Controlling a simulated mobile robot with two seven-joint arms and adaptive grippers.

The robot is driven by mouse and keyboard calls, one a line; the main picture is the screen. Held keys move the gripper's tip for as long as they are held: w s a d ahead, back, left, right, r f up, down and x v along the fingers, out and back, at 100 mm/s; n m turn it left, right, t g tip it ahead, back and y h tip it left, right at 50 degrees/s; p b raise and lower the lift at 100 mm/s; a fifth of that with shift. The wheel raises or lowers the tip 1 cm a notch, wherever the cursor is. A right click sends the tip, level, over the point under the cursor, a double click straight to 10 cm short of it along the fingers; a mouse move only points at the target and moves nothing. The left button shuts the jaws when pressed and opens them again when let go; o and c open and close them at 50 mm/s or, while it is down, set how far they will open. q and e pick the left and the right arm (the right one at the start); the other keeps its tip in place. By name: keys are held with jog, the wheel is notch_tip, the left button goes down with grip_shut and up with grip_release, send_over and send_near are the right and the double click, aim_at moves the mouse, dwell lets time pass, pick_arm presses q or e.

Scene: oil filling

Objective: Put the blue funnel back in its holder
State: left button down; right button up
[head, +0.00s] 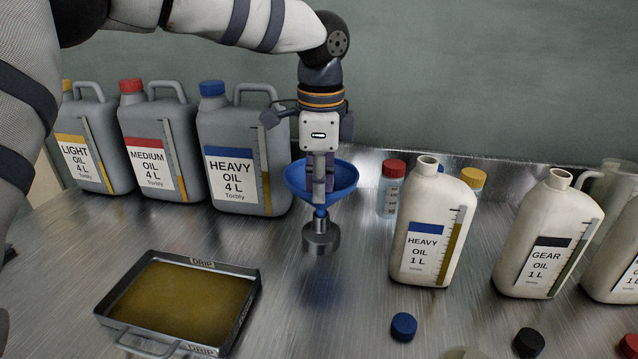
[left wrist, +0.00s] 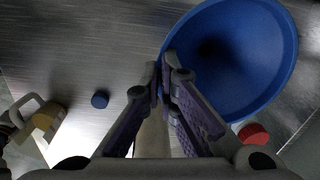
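The blue funnel (head: 345,178) is upright, its wide mouth facing up, at the centre of the head view. Its bowl also fills the upper right of the left wrist view (left wrist: 240,60). My left gripper (head: 319,198) comes down from above, its fingers closed on the funnel's rim; in the left wrist view the fingertips (left wrist: 163,66) pinch the rim's edge. The round metal holder (head: 321,238) stands on the table directly under the funnel. The spout lines up with the holder's top; I cannot tell how far it is inserted. My right gripper is not in view.
Grey 4 L jugs, including heavy oil (head: 228,125), stand at the back left. A drip tray (head: 104,307) of oil is front left. A white heavy oil bottle (head: 419,225) and gear oil bottle (head: 525,235) stand uncapped at right. A blue cap (head: 404,327) lies in front.

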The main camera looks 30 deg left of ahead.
pick_arm(q)
jog(key=shift+f, duration=0.6)
jog(key=c, duration=2.3)
grip_release()
jog(key=o, duration=0.6)
jog(key=r, duration=1.2)
jog(key=shift+s+d, duration=0.25)
